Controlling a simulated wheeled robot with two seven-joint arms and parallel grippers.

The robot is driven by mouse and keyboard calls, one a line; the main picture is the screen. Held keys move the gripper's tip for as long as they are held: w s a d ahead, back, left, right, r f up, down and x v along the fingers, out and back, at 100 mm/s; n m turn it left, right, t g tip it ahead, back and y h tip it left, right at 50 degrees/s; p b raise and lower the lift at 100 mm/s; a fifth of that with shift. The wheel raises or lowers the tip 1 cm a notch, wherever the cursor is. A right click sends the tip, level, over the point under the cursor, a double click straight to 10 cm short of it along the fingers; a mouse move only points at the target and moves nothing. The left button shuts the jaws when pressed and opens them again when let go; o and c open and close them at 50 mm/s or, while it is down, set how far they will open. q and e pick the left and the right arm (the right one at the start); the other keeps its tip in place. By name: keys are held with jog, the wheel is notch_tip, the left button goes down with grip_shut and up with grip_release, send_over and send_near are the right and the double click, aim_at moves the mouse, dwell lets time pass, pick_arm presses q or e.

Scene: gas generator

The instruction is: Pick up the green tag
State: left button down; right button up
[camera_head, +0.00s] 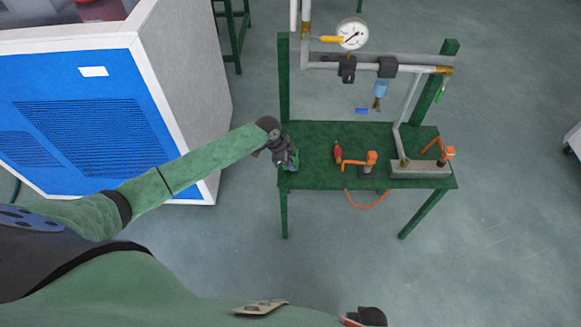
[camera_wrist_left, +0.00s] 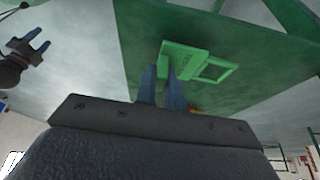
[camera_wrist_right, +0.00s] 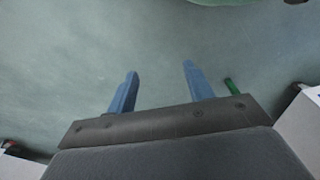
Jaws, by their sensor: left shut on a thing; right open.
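The green tag (camera_wrist_left: 187,62) is a flat bright green piece with a rectangular opening toward one end. In the left wrist view its near end lies at my left fingertips (camera_wrist_left: 160,74), which are close together on it. In the head view my left gripper (camera_head: 292,160) is at the left edge of the green table, with a little green showing at its tip; most of the tag is hidden there. My right gripper (camera_wrist_right: 157,80) is open and empty over the floor, well apart from the tag. A small green piece (camera_head: 440,95) hangs at the right of the pipe frame.
The green table (camera_head: 315,133) carries a red-tipped item (camera_head: 338,152), orange-handled valves (camera_head: 371,158) and a grey block (camera_head: 420,170). A pressure gauge (camera_head: 352,34) and pipes stand behind. An orange hose (camera_head: 370,207) hangs at the front. A blue-and-white cabinet (camera_head: 185,75) stands left. Floor in front is clear.

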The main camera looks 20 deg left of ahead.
pick_arm(q)
jog(key=shift+r+b, duration=0.35)
jog(key=shift+r, duration=0.35)
jog(key=s+d+r+b, duration=0.3)
jog(key=s+d+r, duration=0.4)
jog(key=s+d, duration=0.1)
jog(key=shift+d+r, duration=0.25)
jog(key=shift+d, duration=0.1)
pick_arm(e)
jog(key=w+a+r, duration=0.2)
jog(key=w+r, duration=0.1)
jog(key=r, duration=1.2)
jog(key=shift+w, duration=0.2)
jog(key=shift+a, duration=0.1)
